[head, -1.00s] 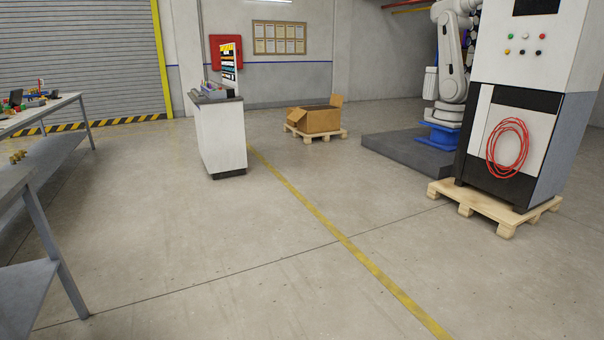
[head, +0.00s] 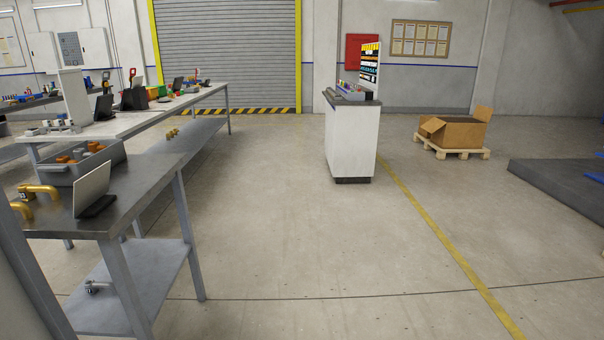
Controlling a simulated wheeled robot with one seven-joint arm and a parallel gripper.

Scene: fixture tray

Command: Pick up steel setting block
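I cannot make out a steel setting block in the head view. Small items stand on the long workbench (head: 150,119) at the left, too small to tell apart. A grey bin (head: 62,172) with orange and grey parts sits on the nearer metal table (head: 150,172). My gripper is not in view.
A white console (head: 352,143) stands on the floor at centre right. A tablet (head: 92,188) stands on the near table, beside yellow pipe pieces (head: 40,192). The floor between tables and console is clear.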

